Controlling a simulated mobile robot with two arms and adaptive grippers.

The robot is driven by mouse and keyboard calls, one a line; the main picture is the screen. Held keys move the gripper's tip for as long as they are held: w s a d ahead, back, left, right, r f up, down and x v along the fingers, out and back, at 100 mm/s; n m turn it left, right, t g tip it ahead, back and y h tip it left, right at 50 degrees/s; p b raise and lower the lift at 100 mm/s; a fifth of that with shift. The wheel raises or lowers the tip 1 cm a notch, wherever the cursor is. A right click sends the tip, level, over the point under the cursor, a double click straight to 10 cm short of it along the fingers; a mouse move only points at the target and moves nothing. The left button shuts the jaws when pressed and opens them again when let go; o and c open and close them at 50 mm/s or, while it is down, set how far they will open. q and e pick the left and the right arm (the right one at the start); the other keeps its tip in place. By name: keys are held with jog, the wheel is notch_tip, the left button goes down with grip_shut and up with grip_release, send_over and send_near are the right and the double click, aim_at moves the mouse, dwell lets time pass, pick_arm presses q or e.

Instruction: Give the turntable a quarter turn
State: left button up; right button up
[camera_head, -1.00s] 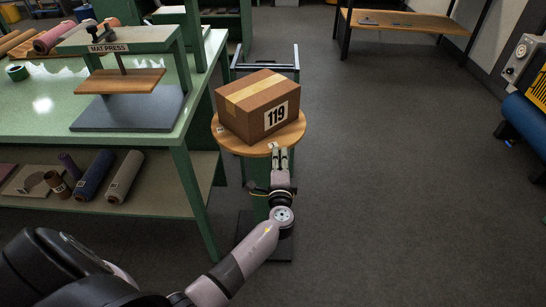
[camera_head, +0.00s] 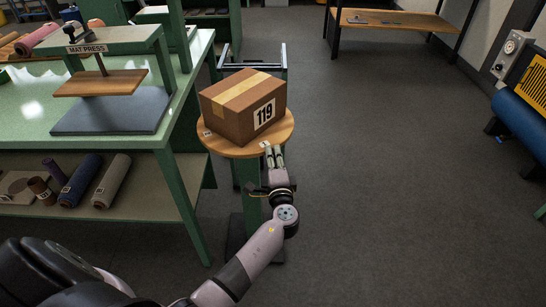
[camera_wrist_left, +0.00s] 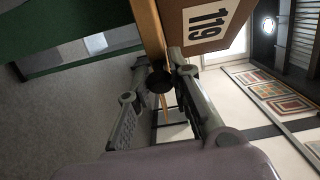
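The turntable (camera_head: 223,147) is a round wooden disc on a green stand. A brown cardboard box (camera_head: 223,117) with a tape strip and label 119 sits on it. My left gripper (camera_head: 271,149) is at the disc's near edge, just below the box. In the left wrist view its fingertips (camera_wrist_left: 160,62) are apart, with a small black round part (camera_wrist_left: 160,82) between them. The box (camera_wrist_left: 190,15) and the wooden edge of the disc show just beyond the fingertips. I cannot tell whether the fingers touch the disc. My right gripper is in neither view.
A green workbench (camera_head: 30,120) with the mat press (camera_head: 110,120) stands close to the left of the turntable. Rolls lie on its lower shelf (camera_head: 150,185). The floor (camera_head: 390,180) to the right is clear. A wooden table (camera_head: 405,22) stands at the back.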

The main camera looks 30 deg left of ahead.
pick_arm(q)
jog(key=o, duration=0.4)
jog(key=shift+o, duration=0.2)
jog(key=v, duration=1.2)
